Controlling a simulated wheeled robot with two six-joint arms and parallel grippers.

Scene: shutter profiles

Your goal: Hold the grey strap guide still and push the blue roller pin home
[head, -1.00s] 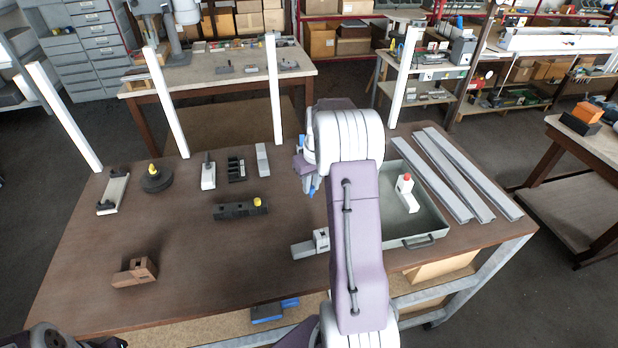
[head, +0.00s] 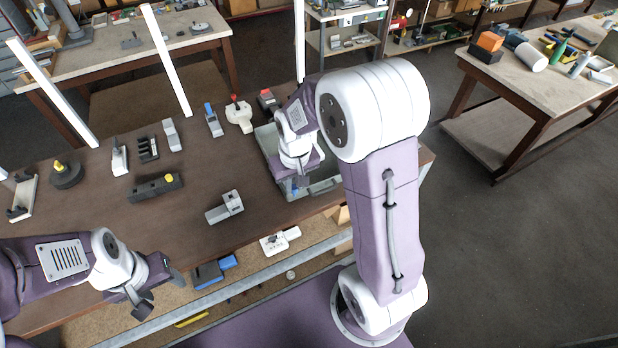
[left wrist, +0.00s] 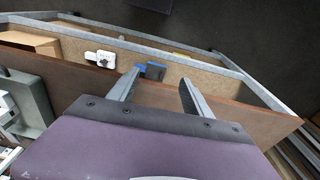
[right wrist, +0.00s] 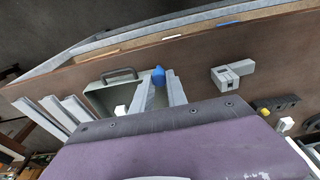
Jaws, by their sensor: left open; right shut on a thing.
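The grey strap guide (head: 225,207), a stepped light-grey block, lies on the brown table near its front edge. It also shows in the right wrist view (right wrist: 232,74), with no gripper touching it. My right gripper (head: 296,182) is shut on the blue roller pin (right wrist: 158,75); the pin's blue end shows between the fingertips in the right wrist view. This gripper is over the grey tray, to the right of the guide. My left gripper (left wrist: 158,84) is open and empty near the table's front edge, left of the guide in the head view (head: 147,292).
The grey tray (right wrist: 103,93) with a handle stands at the table's right. A dark block with a yellow knob (head: 155,187) and several fixtures stand left and behind. A white socket block (head: 273,243) and a blue-black box (head: 207,274) are on the shelf below. Table around the guide is clear.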

